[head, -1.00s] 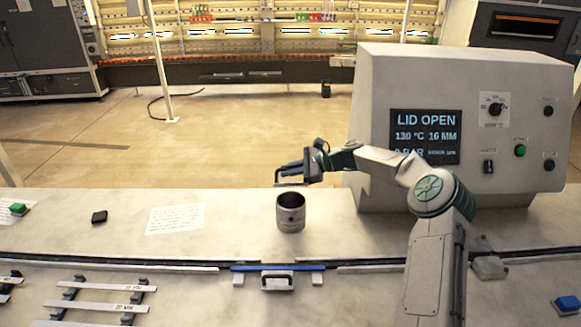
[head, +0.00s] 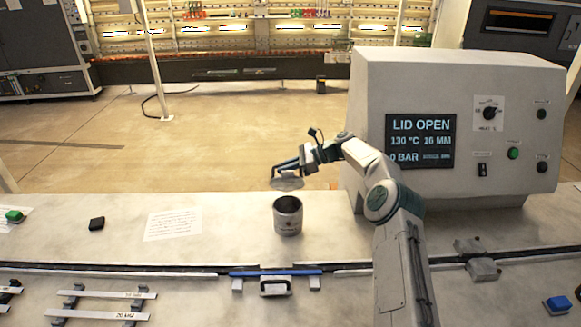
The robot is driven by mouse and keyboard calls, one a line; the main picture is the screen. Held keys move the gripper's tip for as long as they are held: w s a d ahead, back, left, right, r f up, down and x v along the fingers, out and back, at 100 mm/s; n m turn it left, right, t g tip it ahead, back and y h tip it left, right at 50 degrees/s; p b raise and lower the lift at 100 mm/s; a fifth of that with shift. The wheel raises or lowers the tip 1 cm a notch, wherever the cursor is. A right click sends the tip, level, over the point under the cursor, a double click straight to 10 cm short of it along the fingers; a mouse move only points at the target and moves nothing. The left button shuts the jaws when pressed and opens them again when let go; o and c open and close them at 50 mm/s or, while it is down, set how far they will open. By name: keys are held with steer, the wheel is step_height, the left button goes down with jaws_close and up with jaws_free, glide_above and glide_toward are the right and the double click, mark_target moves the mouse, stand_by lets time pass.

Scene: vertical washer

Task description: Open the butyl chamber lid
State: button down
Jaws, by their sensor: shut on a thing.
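The butyl chamber (head: 288,217) is a grey metal cylinder standing upright on the bench, its top uncovered and its dark inside showing. A flat grey disc, the lid (head: 288,184), hangs in the air just above and behind the chamber's rim, apart from it. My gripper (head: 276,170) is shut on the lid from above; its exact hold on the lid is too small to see. The console screen (head: 420,141) reads "LID OPEN", 130 °C, 16 MM and 0 BAR.
The beige console (head: 450,85) with knob and buttons stands right of the chamber. Bench around the chamber is mostly clear.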

steer(key=shift+s+a, duration=0.1)
steer(key=shift+a, duration=0.2)
steer(key=c, duration=1.5)
jaws_free()
steer(key=shift+a, duration=0.1)
steer(key=shift+s, duration=0.1)
